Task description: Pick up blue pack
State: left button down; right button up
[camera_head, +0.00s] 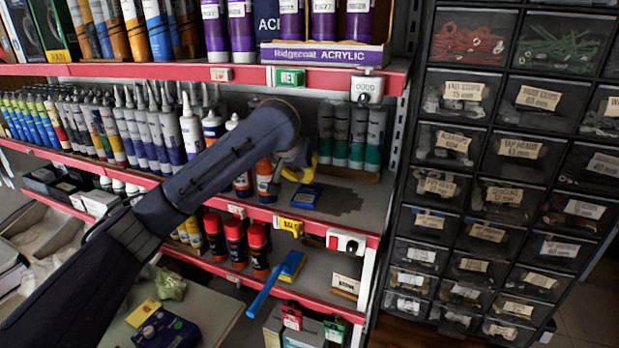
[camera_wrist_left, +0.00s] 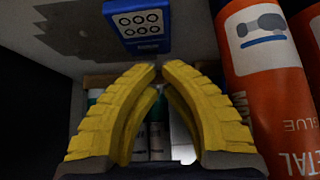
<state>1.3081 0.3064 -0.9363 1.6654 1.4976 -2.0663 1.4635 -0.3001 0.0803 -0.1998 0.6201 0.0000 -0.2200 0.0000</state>
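A small blue pack (camera_head: 305,197) lies on the middle shelf, near the shelf's right part. In the left wrist view the blue pack (camera_wrist_left: 132,43) shows at the top, with a white panel of round dark marks. My left gripper (camera_head: 302,174) has yellow ribbed fingers and is just behind and above the pack in the head view. In the left wrist view the fingertips (camera_wrist_left: 160,68) meet or nearly meet, with nothing between them. The pack is apart from the fingers in the picture. My right gripper is not in view.
An orange glue bottle (camera_wrist_left: 262,55) stands close to the right of the fingers in the left wrist view. Green-labelled tubes (camera_head: 357,137) stand at the shelf's back. The shelf right of the pack is bare (camera_head: 345,200). A drawer cabinet (camera_head: 490,150) stands at the right.

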pick_arm(q)
send_over(310, 185)
jog(key=w, duration=0.1)
notch_tip(310, 185, down, 5)
jog(key=shift+w+r, duration=0.1)
jog(key=shift+r, duration=0.1)
jog(key=shift+f, duration=0.2)
jog(key=shift+s+a, duration=0.1)
jog(key=shift+s, duration=0.4)
